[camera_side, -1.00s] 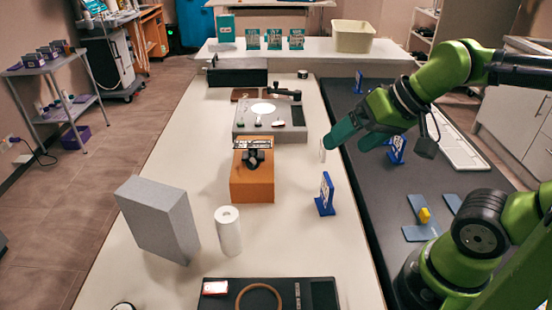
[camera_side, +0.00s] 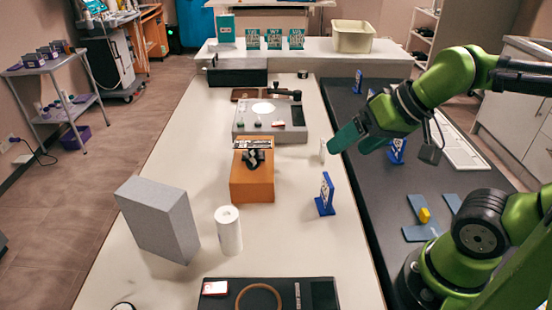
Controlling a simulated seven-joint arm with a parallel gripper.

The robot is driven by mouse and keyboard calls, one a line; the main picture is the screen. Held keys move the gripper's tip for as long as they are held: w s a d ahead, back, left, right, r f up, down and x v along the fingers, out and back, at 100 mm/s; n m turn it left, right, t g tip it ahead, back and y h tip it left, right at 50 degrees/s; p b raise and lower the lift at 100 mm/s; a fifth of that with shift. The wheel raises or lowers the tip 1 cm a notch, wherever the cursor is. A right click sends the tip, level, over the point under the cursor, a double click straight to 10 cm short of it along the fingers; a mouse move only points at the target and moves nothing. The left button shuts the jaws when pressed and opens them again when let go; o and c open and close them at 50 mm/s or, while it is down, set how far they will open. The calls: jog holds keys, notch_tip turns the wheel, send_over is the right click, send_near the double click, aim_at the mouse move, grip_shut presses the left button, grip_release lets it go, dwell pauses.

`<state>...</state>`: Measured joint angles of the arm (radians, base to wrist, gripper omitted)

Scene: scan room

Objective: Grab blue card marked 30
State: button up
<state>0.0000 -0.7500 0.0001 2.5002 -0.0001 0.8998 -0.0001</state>
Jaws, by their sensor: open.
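Blue markers with pale faces stand upright in view. One blue marker (camera_side: 325,195) is on the pale bench, right of the orange block. A second blue marker (camera_side: 397,150) is on the dark bench, behind my wrist, and a third (camera_side: 358,82) is at its far end. Their markings are too small to read, so I cannot tell which is 30. My gripper (camera_side: 331,147) is open, with teal fingers pointing left and down over the pale bench's right edge. It is beyond the nearest marker and apart from it. A small pale upright thing (camera_side: 322,150) shows at the fingertips; its identity is unclear.
An orange block (camera_side: 252,185), a grey box (camera_side: 158,215) and a white roll (camera_side: 228,230) stand on the pale bench. A grey scale-like device (camera_side: 270,125) is farther back. A blue piece with a yellow block (camera_side: 424,215) lies near my base. Bench between roll and marker is clear.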

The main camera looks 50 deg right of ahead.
jog(key=c, duration=0.7)
jog(key=shift+o, duration=0.2)
jog(key=m+g+h, duration=0.2)
jog(key=m+g, duration=0.1)
jog(key=g, duration=0.4)
send_over(327, 192)
jog(key=d, duration=0.1)
notch_tip(327, 192, down, 4)
jog(key=f, duration=0.9)
jog(key=shift+w+f, duration=0.25)
jog(key=shift+f, duration=0.15)
jog(key=shift+w+d+f, duration=0.1)
jog(key=shift+f, duration=1.5)
jog(key=shift+w+d+f, duration=0.1)
jog(key=shift+f, duration=1.45)
